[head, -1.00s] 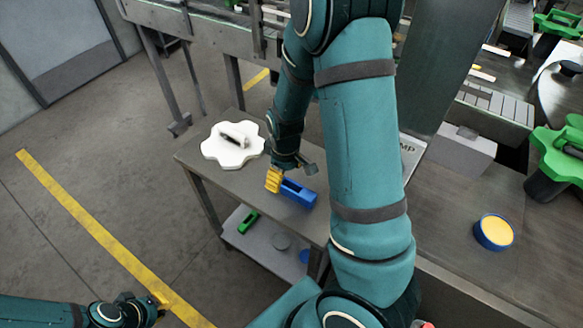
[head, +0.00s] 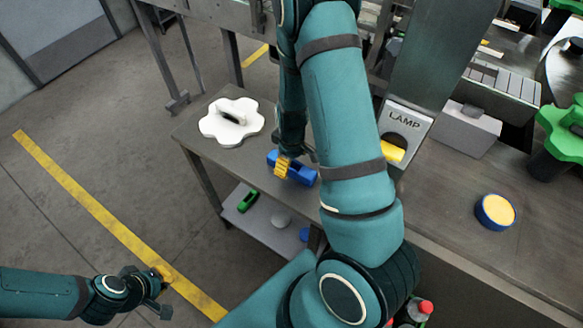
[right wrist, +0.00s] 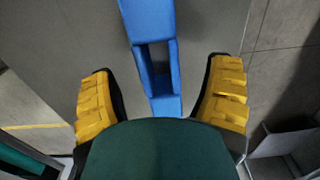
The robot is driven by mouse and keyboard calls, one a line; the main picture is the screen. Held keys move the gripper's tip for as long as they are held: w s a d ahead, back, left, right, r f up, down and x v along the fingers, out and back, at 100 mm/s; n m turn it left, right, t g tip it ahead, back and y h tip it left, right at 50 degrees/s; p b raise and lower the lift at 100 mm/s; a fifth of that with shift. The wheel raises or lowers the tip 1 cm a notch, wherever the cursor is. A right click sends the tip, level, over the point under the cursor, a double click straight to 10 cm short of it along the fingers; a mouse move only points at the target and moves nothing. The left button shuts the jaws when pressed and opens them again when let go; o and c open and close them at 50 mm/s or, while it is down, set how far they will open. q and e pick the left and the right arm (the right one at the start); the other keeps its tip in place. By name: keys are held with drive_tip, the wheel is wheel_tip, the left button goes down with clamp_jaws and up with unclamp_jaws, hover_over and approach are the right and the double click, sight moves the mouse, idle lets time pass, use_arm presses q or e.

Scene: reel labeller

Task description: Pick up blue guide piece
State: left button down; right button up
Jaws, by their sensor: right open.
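The blue guide piece (head: 302,174) lies on the grey side table, a long block with a slot in its top. In the right wrist view the blue guide piece (right wrist: 150,50) runs between my two yellow fingers, with a gap on each side. My right gripper (head: 284,166) is over the piece, and in its wrist view the right gripper (right wrist: 162,95) is open and not touching it. Part of the piece is hidden behind a finger. My left gripper (head: 158,288) is low at the left, away from the table; its jaws are too small to read.
A white lobed piece with a handle (head: 232,121) lies on the table (head: 200,150) left of the guide. The lower shelf (head: 262,222) holds a green piece (head: 247,201).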

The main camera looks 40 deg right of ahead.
wheel_tip(320, 180, down, 3)
drive_tip(key=shift+f, duration=0.15)
clamp_jaws()
idle(0.4)
